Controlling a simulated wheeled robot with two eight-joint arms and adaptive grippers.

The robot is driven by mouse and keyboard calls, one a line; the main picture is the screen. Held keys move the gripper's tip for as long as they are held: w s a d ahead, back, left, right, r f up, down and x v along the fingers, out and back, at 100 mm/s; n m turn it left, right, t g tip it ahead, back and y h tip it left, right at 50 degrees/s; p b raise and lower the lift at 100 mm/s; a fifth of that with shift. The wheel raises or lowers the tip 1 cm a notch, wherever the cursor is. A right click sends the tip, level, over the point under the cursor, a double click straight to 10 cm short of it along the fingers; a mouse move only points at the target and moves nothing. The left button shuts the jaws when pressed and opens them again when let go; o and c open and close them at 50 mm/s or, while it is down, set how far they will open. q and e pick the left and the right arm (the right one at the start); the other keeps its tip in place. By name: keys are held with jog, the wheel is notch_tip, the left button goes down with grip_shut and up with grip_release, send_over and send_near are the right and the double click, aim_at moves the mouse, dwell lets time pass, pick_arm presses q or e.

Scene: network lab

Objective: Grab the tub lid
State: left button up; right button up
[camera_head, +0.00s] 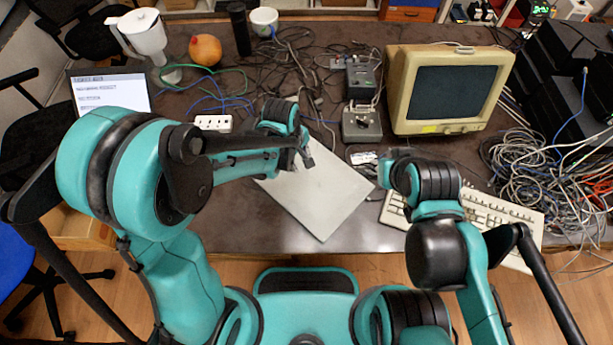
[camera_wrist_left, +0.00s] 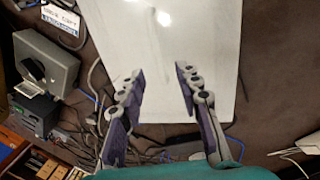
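The tub lid appears to be the flat, pale grey rectangular panel (camera_head: 325,200) lying on the dark table in front of me. It fills the upper middle of the left wrist view (camera_wrist_left: 205,45), with a bright glare on it. My left gripper (camera_head: 306,152) is over its far left part. In the left wrist view the two fingers (camera_wrist_left: 157,78) are spread with nothing between them, and the lid shows beyond them. I cannot tell whether they touch it. My right gripper (camera_head: 385,168) is right of the lid, mostly hidden by its own arm.
A keyboard (camera_head: 490,215) and a beige monitor (camera_head: 448,90) stand to the right. Grey boxes (camera_head: 361,122) and tangled cables (camera_head: 285,65) lie behind the lid. A white power strip (camera_head: 213,122) is left of it. A small printed label (camera_wrist_left: 60,18) lies near the lid.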

aim_at(303, 168)
pick_arm(q)
jog(key=f+b, duration=0.1)
jog(key=f, duration=0.2)
jog(key=w+d+f+b, duration=0.1)
jog(key=f, duration=0.1)
jog(key=shift+f+b, duration=0.3)
jog(key=shift+f, duration=0.05)
jog(key=shift+r, duration=0.1)
jog(key=shift+a, duration=0.1)
jog(key=shift+c, duration=0.3)
grip_shut()
